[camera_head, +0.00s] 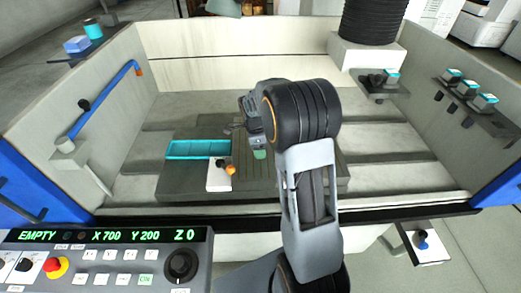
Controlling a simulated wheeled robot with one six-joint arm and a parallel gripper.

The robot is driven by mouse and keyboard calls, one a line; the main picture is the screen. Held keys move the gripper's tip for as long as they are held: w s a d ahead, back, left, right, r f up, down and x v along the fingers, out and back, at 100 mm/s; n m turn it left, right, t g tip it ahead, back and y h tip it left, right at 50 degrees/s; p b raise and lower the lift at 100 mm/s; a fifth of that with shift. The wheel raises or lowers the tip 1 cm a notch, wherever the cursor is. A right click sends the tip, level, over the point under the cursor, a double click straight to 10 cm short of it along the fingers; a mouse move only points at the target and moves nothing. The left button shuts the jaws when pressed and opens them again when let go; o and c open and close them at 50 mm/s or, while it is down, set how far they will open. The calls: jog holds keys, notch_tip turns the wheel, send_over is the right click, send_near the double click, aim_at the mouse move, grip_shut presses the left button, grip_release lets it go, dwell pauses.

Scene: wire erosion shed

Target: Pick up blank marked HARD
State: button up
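No marking HARD is legible in this view, so I cannot tell which piece is that blank. Small dark pieces with cyan tops stand on the right wall shelf (500,128), among them one piece (452,74) at its far end and another (485,100) at its near end. A similar cyan-topped piece (392,76) sits on a small bracket by the back right corner. My gripper (250,130) hangs over the middle of the machine bed, partly hidden by my wrist. A small greenish patch (260,154) shows just below it; whether they touch is unclear.
On the bed are a cyan-edged tray (198,149) and a white block with a black and orange knob (219,178). A blue rail (103,98) runs along the left wall. The control panel (105,265) reads EMPTY. The right bed area is clear.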

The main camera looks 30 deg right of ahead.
jog(key=c, duration=0.9)
jog(key=shift+o, duration=0.2)
jog(key=shift+r, duration=0.1)
